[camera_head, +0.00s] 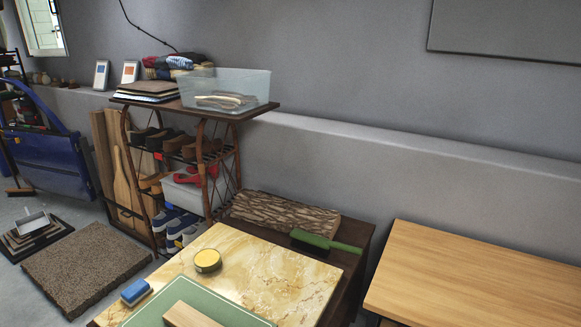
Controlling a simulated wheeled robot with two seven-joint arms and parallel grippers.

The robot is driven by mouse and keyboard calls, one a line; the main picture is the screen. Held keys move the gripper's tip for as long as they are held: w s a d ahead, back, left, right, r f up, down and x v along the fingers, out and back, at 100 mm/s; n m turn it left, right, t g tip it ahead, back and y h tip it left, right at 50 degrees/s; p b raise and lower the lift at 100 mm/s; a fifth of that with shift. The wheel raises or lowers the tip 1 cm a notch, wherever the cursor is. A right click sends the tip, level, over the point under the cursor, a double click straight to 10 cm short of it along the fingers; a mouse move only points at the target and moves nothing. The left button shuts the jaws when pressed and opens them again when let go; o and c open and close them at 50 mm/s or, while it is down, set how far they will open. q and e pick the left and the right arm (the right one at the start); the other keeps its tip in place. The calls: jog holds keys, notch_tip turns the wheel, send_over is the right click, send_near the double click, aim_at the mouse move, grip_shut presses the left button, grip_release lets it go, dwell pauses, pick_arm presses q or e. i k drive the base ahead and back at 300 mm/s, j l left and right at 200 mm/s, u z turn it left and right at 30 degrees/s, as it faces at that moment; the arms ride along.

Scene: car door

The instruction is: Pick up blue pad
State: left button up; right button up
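A small blue pad (135,292) with a pale lower layer lies on the yellow marbled table top (285,285), at its front left edge. It sits beside the left corner of a green mat (160,312). Nothing touches it from above. Neither of my grippers shows in the head view.
A yellow round tin (208,261), a wooden block (188,316) and a green brush (324,243) lie on or by the marbled top. A shoe rack (205,150) stands behind, a bare wooden table (480,275) at right. A blue car door (50,160) stands far left.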

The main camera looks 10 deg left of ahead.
aim_at(140, 288)
jog(key=u, duration=1.4)
jog(key=j+z, duration=0.2)
jog(key=j, duration=0.75)
